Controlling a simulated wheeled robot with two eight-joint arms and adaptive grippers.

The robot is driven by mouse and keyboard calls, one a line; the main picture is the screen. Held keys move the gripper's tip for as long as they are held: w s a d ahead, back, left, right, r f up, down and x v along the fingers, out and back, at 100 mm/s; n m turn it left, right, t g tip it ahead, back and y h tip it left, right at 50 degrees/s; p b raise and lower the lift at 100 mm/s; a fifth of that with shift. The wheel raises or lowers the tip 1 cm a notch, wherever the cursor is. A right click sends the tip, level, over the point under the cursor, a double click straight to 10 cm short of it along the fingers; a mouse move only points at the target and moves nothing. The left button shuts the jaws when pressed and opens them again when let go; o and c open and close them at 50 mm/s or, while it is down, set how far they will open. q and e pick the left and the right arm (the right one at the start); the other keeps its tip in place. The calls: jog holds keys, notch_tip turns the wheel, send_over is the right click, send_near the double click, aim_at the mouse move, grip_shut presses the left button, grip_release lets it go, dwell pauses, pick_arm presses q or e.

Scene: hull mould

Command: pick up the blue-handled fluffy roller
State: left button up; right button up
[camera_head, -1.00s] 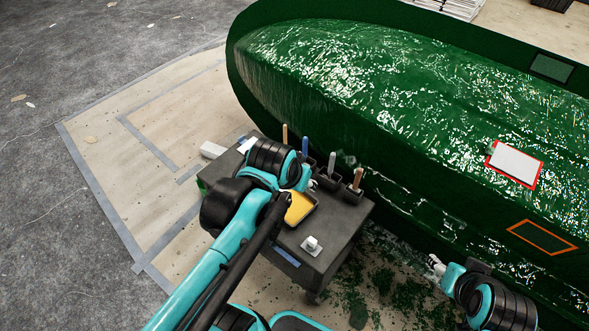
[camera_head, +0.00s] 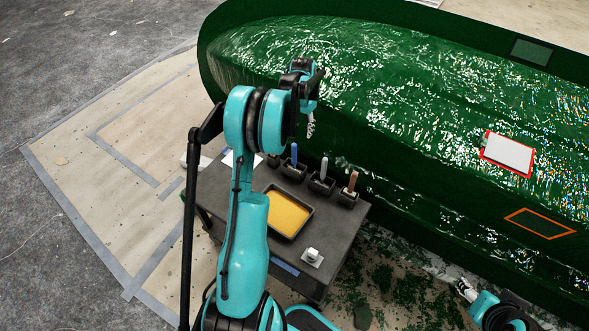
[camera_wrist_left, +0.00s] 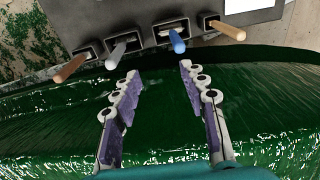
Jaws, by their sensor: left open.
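The blue-handled roller (camera_head: 294,155) stands handle up in a black holder on the dark cart, and only its handle shows clearly. Its fluffy part is hidden in the holder. In the left wrist view the blue handle (camera_wrist_left: 177,41) points toward the camera, just beyond and between the fingertips. My left gripper (camera_head: 310,128) is raised above and slightly right of the blue handle, next to the green hull. Its fingers are open and empty in the left wrist view (camera_wrist_left: 158,72). My right gripper (camera_head: 464,289) is low at the lower right, far from the cart, too small to read.
A grey handle (camera_head: 324,168) and a wooden handle (camera_head: 351,182) stand in neighbouring holders. Another wooden handle (camera_wrist_left: 228,30) flanks the blue one in the wrist view. A yellow-filled tray (camera_head: 287,213) lies on the cart (camera_head: 225,180). The green hull (camera_head: 400,100) borders the holders closely.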

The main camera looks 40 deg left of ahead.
pick_arm(q)
send_over(294, 144)
jog(key=shift+g, duration=0.4)
jog(key=f, duration=0.5)
jog(key=shift+s+d+f, duration=0.1)
jog(key=shift+s, duration=0.2)
notch_tip(294, 144, down, 3)
jog(key=shift+r+b, duration=0.1)
jog(key=shift+b, duration=0.4)
jog(key=f, duration=0.1)
jog(key=f+b, duration=0.1)
jog(key=f, duration=0.1)
jog(key=f+b, duration=0.1)
jog(key=f, duration=0.1)
jog(key=shift+w+f, duration=0.25)
jog(key=shift+w, duration=0.1)
jog(key=shift+r, duration=0.15)
grip_shut()
